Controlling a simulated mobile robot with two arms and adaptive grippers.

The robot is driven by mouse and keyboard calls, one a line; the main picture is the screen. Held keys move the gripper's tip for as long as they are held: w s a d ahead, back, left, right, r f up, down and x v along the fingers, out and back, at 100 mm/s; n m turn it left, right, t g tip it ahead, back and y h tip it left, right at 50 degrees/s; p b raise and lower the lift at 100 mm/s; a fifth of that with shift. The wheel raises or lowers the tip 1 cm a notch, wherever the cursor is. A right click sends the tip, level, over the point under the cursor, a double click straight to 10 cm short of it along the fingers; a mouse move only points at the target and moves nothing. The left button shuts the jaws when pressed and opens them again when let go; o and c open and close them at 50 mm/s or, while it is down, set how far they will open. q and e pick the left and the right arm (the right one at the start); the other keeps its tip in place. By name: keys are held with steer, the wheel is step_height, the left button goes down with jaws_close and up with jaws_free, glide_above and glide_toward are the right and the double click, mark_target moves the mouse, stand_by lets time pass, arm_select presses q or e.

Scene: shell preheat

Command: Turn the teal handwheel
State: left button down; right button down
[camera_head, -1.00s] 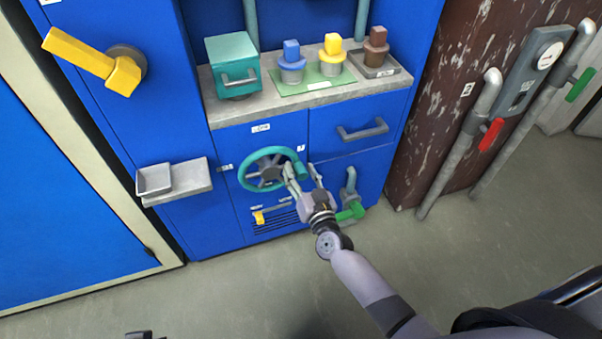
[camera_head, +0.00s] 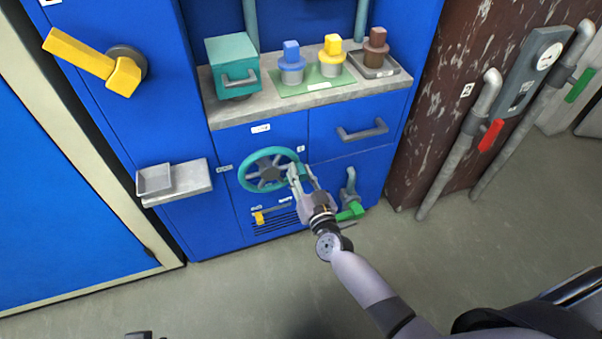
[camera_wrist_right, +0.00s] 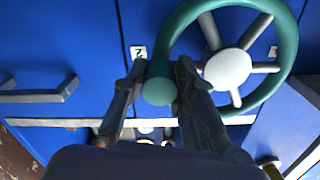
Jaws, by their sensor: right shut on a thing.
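The teal handwheel (camera_head: 268,172), with a grey hub and spokes, is on the front of the blue cabinet. It also shows in the right wrist view (camera_wrist_right: 229,68), where a round teal knob (camera_wrist_right: 159,91) stands out from its rim. My right gripper (camera_head: 300,169) is at the right side of the wheel. In the right wrist view its fingers (camera_wrist_right: 161,74) are shut on the handwheel's knob, one on each side. The fingers hide part of the knob in the head view. A small dark part at the bottom left edge of the head view may be my left gripper (camera_head: 139,335).
A green-handled valve (camera_head: 351,211) is close to the right of my right gripper. A yellow slider (camera_head: 259,217) is below the wheel. A drawer handle (camera_head: 362,131) is at upper right. A grey shelf with a tray (camera_head: 155,180) juts out at left. The floor in front is clear.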

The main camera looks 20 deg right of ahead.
mark_target(272, 189)
arm_select(q)
steer(key=shift+f, duration=0.1)
arm_select(e)
steer(key=shift+w+d+r, duration=0.1)
steer(key=shift+w+r, duration=0.05)
steer(key=shift+r, duration=0.05)
